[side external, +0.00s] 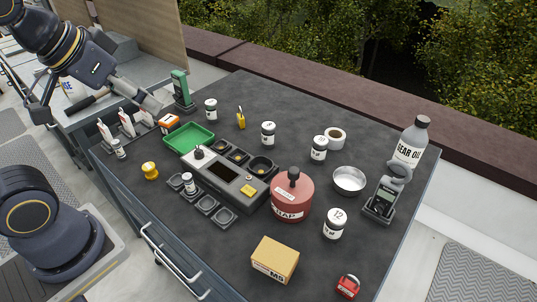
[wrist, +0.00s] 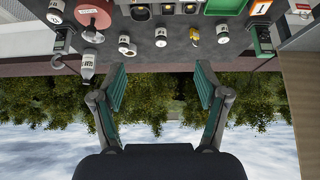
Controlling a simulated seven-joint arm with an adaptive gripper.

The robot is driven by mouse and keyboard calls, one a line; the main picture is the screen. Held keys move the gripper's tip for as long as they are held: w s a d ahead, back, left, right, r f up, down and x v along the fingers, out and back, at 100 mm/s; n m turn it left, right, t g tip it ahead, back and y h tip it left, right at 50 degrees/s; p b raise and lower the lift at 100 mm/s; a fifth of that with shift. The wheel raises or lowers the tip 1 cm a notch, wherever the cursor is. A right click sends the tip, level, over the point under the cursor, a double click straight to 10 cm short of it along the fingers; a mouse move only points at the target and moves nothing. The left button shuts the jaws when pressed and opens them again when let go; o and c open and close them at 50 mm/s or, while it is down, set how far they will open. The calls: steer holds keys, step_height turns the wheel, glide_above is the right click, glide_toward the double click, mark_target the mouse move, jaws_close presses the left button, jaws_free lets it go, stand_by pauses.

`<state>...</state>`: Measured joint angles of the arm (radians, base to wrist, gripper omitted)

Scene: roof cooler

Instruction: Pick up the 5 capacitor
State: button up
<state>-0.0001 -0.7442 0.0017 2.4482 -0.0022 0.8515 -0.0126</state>
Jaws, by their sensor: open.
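In the side external view one (side external: 334,224) at the right front reads 12. Others stand at the back left (side external: 211,110), back middle (side external: 268,133), right of middle (side external: 319,148), in a small tray (side external: 189,183) and at the left edge (side external: 118,148). Their numbers are too small to read, so I cannot tell which is the 5 capacitor. In the wrist view, upside down, my gripper (wrist: 160,90) is open and empty, with hedge and sky between its fingers, apart from the canisters.
A red pot (side external: 291,198), grey device (side external: 222,174), green tray (side external: 190,138), metal bowl (side external: 349,180), gear oil bottle (side external: 411,145), tape roll (side external: 335,135), cardboard box (side external: 275,260) and red padlock (side external: 347,286) stand on the table. The back middle is fairly clear.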

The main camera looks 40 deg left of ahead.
steer(key=w+a+r, duration=0.2)
steer(key=w+r, duration=0.3)
steer(key=w, duration=0.3)
steer(key=n+g+y, duration=0.2)
steer(key=n+g, duration=0.1)
steer(key=n, duration=0.2)
glide_above(212, 111)
steer(key=s+d, duration=0.2)
steer(key=s, duration=0.2)
step_height(212, 111, down, 21)
steer(key=x, duration=0.9)
steer(key=shift+w+a+f, duration=0.2)
steer(key=shift+w+a, duration=0.05)
steer(key=shift+a, duration=0.1)
steer(key=x, duration=0.5)
steer(key=shift+w+a+f, duration=0.15)
steer(key=shift+a+f, duration=0.1)
steer(key=shift+f, duration=0.05)
